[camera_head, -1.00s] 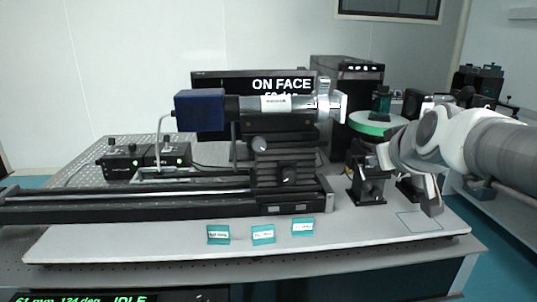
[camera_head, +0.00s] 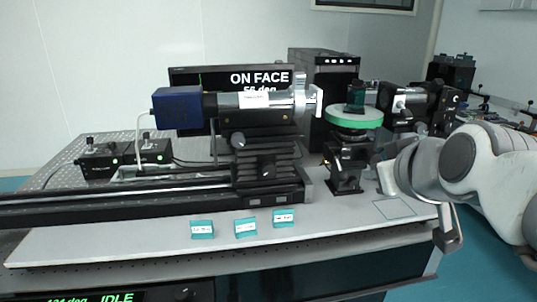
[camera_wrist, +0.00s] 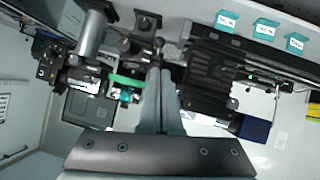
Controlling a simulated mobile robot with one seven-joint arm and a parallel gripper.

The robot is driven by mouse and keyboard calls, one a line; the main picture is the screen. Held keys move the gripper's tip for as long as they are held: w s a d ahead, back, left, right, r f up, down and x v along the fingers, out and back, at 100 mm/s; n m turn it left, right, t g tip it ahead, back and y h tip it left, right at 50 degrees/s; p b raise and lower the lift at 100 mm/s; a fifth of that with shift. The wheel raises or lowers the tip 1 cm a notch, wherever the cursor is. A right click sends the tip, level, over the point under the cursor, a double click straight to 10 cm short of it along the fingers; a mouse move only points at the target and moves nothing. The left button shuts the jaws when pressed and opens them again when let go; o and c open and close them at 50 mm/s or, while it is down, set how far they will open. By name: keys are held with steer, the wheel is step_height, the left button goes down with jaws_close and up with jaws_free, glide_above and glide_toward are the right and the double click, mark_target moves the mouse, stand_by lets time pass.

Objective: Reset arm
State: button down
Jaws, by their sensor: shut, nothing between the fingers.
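My gripper (camera_wrist: 163,78) is in the lower middle of the wrist view. Its two grey fingers lie together, with nothing held between them. In the head view my arm (camera_head: 470,165) comes in from the right. Its wrist end hangs by the right end of the table, near the square outline (camera_head: 394,208) on the pale board. The fingers cannot be made out clearly in the head view.
A rail carries a blue-ended camera tube (camera_head: 178,108). A green-rimmed round stage (camera_head: 354,117) with a small dark green block on it stands close left of my arm. Several teal labels (camera_head: 245,228) line the front board. Black optics stand behind.

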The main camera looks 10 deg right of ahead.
steer(key=shift+a, duration=0.1)
steer(key=s+a+f+m+g+y, duration=0.1)
steer(key=s+a+f+g, duration=0.5)
steer(key=s+a+f, duration=0.5)
step_height(320, 180, up, 14)
steer(key=w+d+p, duration=0.1)
steer(key=p, duration=1.4)
steer(key=shift+w+d, duration=0.25)
steer(key=shift+d, duration=0.15)
